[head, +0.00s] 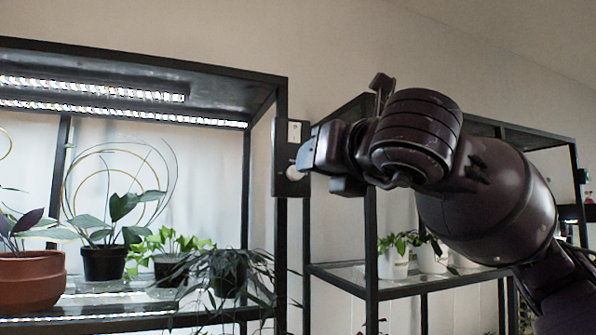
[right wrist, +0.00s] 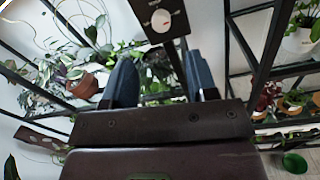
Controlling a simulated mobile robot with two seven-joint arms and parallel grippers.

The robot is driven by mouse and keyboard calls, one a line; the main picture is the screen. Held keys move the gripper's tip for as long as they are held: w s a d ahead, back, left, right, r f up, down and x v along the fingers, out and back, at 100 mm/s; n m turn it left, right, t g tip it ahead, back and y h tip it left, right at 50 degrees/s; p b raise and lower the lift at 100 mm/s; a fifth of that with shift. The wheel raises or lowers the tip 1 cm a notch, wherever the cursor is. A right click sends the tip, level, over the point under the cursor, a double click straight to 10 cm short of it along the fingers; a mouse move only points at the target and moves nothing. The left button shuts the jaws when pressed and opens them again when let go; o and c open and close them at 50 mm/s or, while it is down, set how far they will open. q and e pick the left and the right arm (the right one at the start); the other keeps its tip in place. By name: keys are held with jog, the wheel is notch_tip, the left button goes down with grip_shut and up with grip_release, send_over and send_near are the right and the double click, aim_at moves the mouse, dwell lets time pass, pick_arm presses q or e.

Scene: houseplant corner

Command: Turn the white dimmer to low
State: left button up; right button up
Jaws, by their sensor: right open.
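The white dimmer is a round knob (right wrist: 161,20) on a dark plate (right wrist: 148,8), with small pale marks and a red mark around it, in the right wrist view. In the head view the dark plate (head: 281,185) is on the shelf's front post, with a white switch (head: 294,131) on its upper part; the knob is mostly hidden by my right gripper. My right gripper (right wrist: 160,80) is open and empty, its two fingers apart, with the knob ahead of and between them. In the head view the gripper (head: 306,156) is close to the plate. My left gripper is in neither view.
A lit black shelf (head: 265,80) with a terracotta pot (head: 32,282) and several other plants stands at left. A second black rack (head: 372,290) with white pots (head: 393,264) stands behind my right arm. A green bowl (right wrist: 294,162) shows low in the right wrist view.

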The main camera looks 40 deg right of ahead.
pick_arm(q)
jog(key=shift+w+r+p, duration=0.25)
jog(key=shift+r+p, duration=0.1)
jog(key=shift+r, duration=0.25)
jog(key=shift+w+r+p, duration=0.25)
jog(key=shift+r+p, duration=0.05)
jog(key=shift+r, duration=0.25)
pick_arm(e)
jog(key=w+d, duration=0.1)
jog(key=w, duration=0.7)
jog(key=shift+w+d, duration=0.3)
jog(key=shift+d, duration=0.1)
